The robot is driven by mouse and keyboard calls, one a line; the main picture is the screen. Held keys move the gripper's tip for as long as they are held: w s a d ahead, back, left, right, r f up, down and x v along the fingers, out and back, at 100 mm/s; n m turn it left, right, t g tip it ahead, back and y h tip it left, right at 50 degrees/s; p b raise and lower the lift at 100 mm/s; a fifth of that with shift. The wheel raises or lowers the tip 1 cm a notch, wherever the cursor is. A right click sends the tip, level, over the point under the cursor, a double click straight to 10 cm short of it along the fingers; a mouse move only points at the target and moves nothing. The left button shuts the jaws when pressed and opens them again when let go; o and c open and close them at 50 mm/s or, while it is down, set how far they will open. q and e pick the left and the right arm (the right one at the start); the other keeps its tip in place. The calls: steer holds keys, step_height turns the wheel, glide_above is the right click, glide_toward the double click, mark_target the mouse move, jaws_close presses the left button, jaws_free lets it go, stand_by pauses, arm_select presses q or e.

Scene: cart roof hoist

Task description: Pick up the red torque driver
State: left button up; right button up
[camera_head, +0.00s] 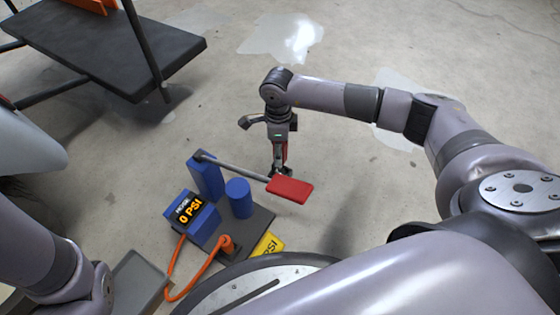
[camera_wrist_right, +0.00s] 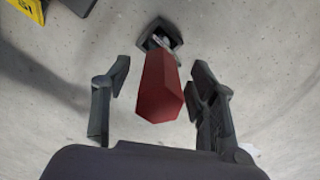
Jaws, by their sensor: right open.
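The red torque driver (camera_wrist_right: 160,88) shows in the right wrist view as a red faceted handle, with a dark angular piece at its far end. The gripper hides most of the driver there. My left arm enters at the lower left, but its gripper is not in view.
A dark platform (camera_head: 110,45) is at the upper left. Floor beyond is clear.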

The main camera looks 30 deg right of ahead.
steer(key=shift+f, duration=0.25)
steer(key=shift+c, duration=0.3)
jaws_close()
stand_by(0.5)
